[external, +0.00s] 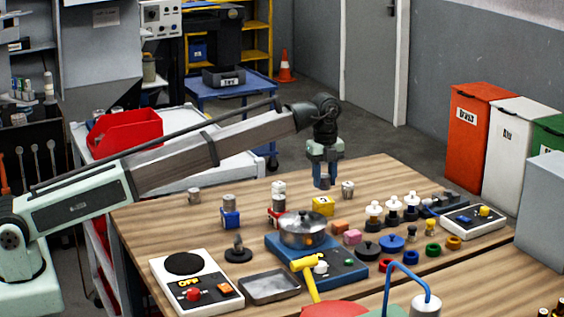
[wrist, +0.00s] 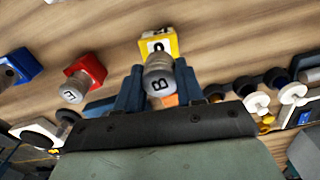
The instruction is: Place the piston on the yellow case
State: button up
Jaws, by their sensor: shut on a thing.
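My gripper (external: 324,178) is above the table, its blue fingers shut on a metal piston. In the wrist view this grey piston (wrist: 158,80) carries a letter B and sits between my gripper's fingers (wrist: 160,88). The yellow case (external: 323,206) is on the wooden table, just in front of my gripper in the external view. In the wrist view the yellow case (wrist: 158,44) lies just beyond the piston, which overlaps part of it. I cannot tell the exact height between them.
A blue case (external: 230,219) and a red case (external: 277,213) with metal parts stand to the left. A loose metal piston (external: 347,190) stands close to my gripper's right. A pot (external: 303,231) on a blue stove is in front. White-topped pieces (external: 392,207) stand to the right.

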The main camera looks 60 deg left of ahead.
aim_at(324, 187)
jog(key=shift+f, duration=1.6)
jog(key=shift+f, duration=0.15)
jog(key=o, duration=1.1)
notch_tip(324, 187, up, 12)
jog(key=shift+r, duration=0.15)
